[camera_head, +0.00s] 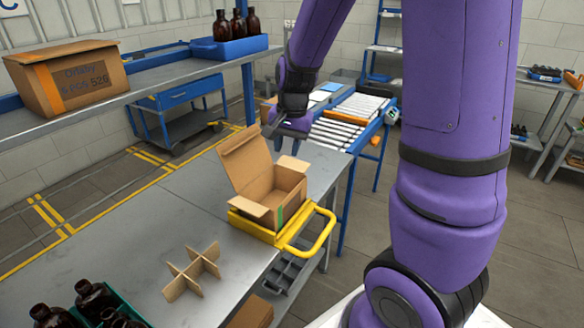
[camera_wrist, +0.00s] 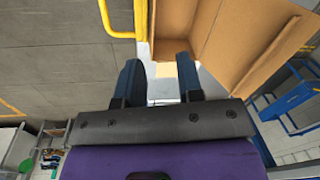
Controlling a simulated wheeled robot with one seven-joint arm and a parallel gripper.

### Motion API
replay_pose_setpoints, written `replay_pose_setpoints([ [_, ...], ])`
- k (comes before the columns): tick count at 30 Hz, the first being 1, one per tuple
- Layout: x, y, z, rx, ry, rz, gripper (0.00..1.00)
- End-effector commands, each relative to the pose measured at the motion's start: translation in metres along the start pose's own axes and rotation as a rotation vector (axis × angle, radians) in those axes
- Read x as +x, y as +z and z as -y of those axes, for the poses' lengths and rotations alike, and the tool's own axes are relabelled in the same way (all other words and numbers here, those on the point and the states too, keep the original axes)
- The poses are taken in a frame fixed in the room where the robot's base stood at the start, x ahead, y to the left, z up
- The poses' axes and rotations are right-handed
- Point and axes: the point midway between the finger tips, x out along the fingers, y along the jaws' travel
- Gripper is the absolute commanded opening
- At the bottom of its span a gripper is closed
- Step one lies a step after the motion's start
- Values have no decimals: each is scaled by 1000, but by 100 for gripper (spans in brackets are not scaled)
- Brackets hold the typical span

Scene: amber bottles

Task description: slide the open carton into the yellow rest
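The open brown carton (camera_head: 272,190) stands upright on the yellow rest (camera_head: 252,229) at the right edge of the grey table, flaps spread and one tall flap raised. Its near lower edge meets the rest's yellow rim; I cannot tell whether it is fully seated. My gripper (camera_head: 288,130) is behind the carton, at its far side. In the wrist view my gripper (camera_wrist: 158,64) has its two dark fingers apart, with nothing clearly held between them. The carton (camera_wrist: 240,45) fills the upper right there, close to the fingertips, and the rest's yellow bar (camera_wrist: 141,20) shows beside it.
A cardboard divider (camera_head: 193,270) lies on the table (camera_head: 150,235) left of the rest. Amber bottles (camera_head: 95,298) are in a green crate at the near left. A shelf holds a closed box (camera_head: 70,78) and a blue bin (camera_head: 230,47) with bottles. A roller conveyor (camera_head: 345,118) stands behind.

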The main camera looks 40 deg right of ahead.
Motion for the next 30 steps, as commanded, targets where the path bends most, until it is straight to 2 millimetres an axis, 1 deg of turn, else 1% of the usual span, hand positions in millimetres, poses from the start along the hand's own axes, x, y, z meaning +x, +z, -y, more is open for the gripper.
replay_pose_setpoints([
  [1,13,-6,0,31,17,7,34],
  [6,49,-24,-2,138,64,14,34],
  [9,68,-33,-5,191,88,13,34],
  [13,86,-40,-8,240,112,10,34],
  [18,97,-45,-10,271,126,7,34],
  [30,99,-46,-11,276,127,6,34],
])
